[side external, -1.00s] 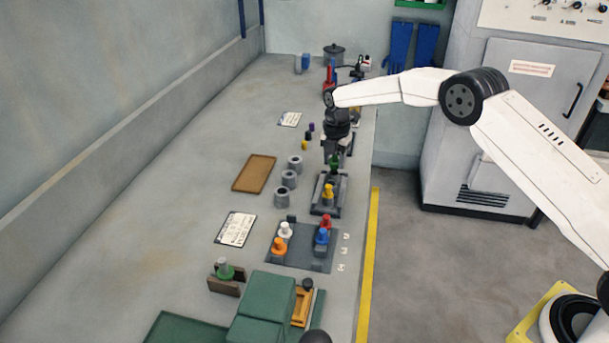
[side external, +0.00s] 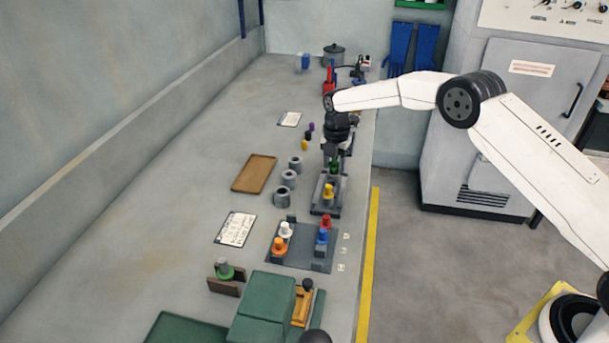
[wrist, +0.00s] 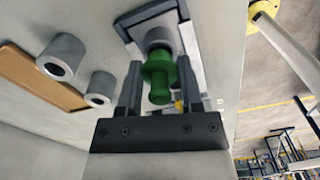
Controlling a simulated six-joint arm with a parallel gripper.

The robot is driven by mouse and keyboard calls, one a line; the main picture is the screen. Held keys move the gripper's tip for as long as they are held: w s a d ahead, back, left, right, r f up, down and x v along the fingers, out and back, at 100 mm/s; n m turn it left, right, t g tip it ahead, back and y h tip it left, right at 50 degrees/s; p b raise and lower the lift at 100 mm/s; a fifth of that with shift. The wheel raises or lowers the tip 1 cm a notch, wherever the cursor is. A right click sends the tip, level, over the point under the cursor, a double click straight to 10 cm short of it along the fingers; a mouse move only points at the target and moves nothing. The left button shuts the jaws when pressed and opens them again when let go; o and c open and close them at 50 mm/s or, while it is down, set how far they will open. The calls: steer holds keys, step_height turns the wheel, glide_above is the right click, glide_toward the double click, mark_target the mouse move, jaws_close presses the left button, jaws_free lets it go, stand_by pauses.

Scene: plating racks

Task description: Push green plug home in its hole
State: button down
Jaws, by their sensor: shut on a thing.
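The green plug (wrist: 159,76) is between the two fingers of my gripper (wrist: 160,88) in the wrist view. My gripper is shut on it. The plug's far end lines up with a grey round socket (wrist: 159,36) on the rack and meets or overlaps it in view; how deep it sits cannot be told. In the side view the green plug (side external: 334,167) shows just under my gripper (side external: 333,158), at the far end of the dark rack (side external: 326,209). A yellow plug (side external: 328,191) stands upright at the near end of that rack.
A nearer plate (side external: 302,258) bears white, orange, red and blue plugs. Open bench lies to the left.

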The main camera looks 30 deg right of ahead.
steer(key=shift+f, duration=0.55)
steer(key=shift+c, duration=0.8)
jaws_free()
steer(key=shift+r, duration=0.15)
steer(key=shift+r, duration=3.75)
